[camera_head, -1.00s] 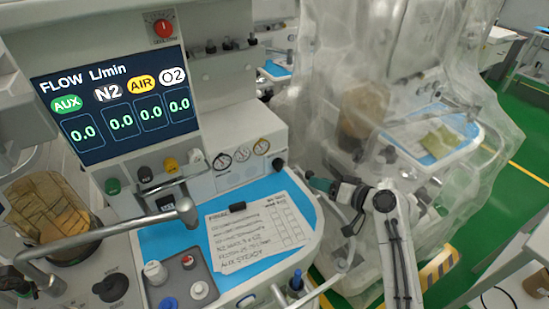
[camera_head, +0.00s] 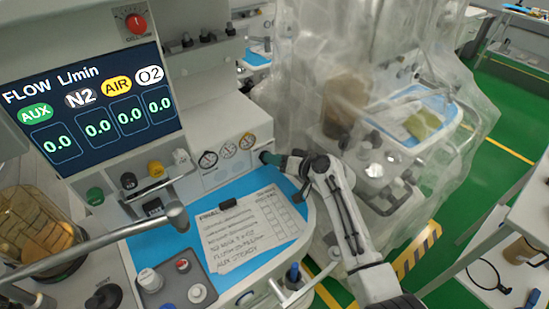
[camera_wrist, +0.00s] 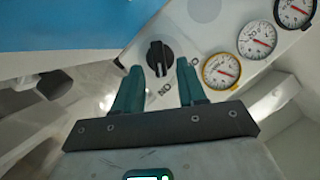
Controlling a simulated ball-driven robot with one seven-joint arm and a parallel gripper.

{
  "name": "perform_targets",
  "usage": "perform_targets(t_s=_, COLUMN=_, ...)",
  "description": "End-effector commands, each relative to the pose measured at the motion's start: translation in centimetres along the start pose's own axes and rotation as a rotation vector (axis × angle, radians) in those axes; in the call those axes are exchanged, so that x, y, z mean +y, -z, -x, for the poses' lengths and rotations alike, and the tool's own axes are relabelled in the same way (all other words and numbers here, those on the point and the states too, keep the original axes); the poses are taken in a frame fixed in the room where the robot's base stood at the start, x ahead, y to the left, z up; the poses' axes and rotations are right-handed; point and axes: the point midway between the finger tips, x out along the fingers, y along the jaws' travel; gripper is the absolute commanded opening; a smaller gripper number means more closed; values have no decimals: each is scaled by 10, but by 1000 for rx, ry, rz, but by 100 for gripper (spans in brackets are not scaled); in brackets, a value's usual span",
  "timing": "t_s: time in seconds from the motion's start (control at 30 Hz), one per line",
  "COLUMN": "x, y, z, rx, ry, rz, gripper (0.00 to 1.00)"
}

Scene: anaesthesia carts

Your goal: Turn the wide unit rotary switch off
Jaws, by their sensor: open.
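The black rotary switch (camera_wrist: 160,55) is on the white front panel of the wide unit, beside the gauges. In the wrist view its raised grip bar runs roughly up and down the picture. My gripper (camera_wrist: 158,70) is open, with its two teal fingers on either side of the switch's near edge. I cannot tell whether they touch it. In the head view my gripper (camera_head: 270,158) is at the right end of the gauge panel and largely hides the switch. The wide unit's display (camera_head: 95,105) reads 0.0 in every flow field.
Several round gauges (camera_wrist: 257,39) sit right of the switch in the wrist view. A blue worktop (camera_head: 240,190) with a written sheet (camera_head: 245,228) lies in front of the panel. A plastic-draped cart (camera_head: 320,60) stands close on the right. A red knob (camera_head: 136,22) is above the display.

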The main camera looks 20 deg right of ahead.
Motion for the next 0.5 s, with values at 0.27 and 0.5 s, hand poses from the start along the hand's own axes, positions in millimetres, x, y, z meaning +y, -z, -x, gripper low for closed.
perform_targets(t_s=0.27, x=0, y=0, z=-11, rx=-1, ry=-1, rz=0, gripper=40)
perform_targets(t_s=0.5, x=0, y=0, z=-10, rx=0, ry=-1, rz=0, gripper=37)
